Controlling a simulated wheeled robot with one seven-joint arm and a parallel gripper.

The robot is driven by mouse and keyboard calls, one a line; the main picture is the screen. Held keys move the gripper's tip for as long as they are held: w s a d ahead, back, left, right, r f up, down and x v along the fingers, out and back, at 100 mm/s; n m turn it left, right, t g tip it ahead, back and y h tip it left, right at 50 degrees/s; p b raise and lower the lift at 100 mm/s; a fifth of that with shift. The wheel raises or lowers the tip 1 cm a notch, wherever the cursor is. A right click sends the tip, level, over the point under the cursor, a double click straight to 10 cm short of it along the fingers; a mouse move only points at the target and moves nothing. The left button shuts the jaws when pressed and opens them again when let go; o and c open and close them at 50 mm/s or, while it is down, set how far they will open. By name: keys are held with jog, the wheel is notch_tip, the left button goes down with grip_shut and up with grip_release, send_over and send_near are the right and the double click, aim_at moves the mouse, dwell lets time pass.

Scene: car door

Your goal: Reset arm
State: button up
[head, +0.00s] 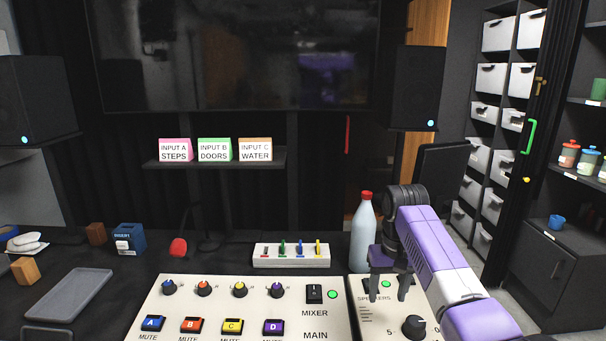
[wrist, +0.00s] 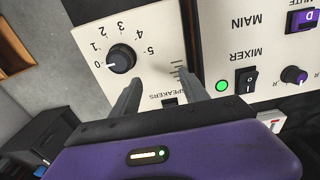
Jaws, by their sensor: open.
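My gripper (head: 388,291) is open and empty, pointing down over the white speakers panel (head: 372,329) at the right end of the desk. Its two fingers also show in the wrist view (wrist: 162,92), spread apart on either side of the speakers label. The speakers switch (wrist: 170,101) is partly hidden behind my gripper in the wrist view. The black volume knob (head: 415,326) is near my fingers but not between them. It also shows in the wrist view (wrist: 121,59), its white mark towards 0. My purple arm reaches in from the lower right.
The main mixer panel (head: 255,318) with its lettered mute buttons lies left of my gripper. A clear bottle with a red cap (head: 363,235) stands close behind my wrist. A row of coloured sliders (head: 291,255) and a grey tray (head: 68,296) lie farther left.

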jog(key=w+a+r+t+y, duration=0.1)
jog(key=w+a+r+t, duration=0.1)
jog(key=w+t, duration=0.3)
jog(key=w+a+r+t, duration=0.2)
jog(key=w+t, duration=0.2)
jog(key=w, duration=0.2)
jog(key=s+f+t, duration=0.1)
jog(key=s+f, duration=0.1)
jog(key=s, duration=0.1)
jog(key=s+a+f+t, duration=0.1)
jog(key=s+t, duration=0.1)
jog(key=s, duration=0.1)
jog(key=s+f+t+y, duration=0.1)
jog(key=s+f, duration=0.1)
jog(key=s, duration=0.1)
jog(key=shift+s+a+f+n+p, duration=0.15)
jog(key=shift+a+f+n+p, duration=0.15)
jog(key=shift+a, duration=0.05)
jog(key=s+d+r+h, duration=0.1)
jog(key=s+d, duration=0.1)
jog(key=s, duration=2.6)
jog(key=s+d+r+t+h+p, duration=0.1)
jog(key=s+d, duration=0.2)
jog(key=s, duration=2.6)
jog(key=shift+s+d+r+p, duration=0.15)
jog(key=shift+s+d+p, duration=0.1)
jog(key=shift+d+p, duration=0.05)
